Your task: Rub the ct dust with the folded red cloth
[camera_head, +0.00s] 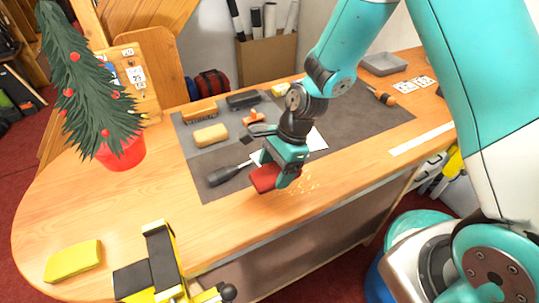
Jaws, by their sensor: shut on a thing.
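My gripper (281,166) is shut on the folded red cloth (265,178) and holds it low over the front part of the bench. The cloth is at the front edge of the dark grey mat (362,130). Yellowish dust (307,184) lies scattered on the wood just right of the cloth. Some of the dust is hidden behind the gripper and cloth. I cannot tell whether the cloth touches the bench top.
A black-handled tool (226,175) lies left of the cloth. A brush (200,111), a tan block (210,135) and other tools lie on the mat. A small tree in a red pot (122,155) stands left. A yellow block (73,261) and a clamp (163,262) are at the front left.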

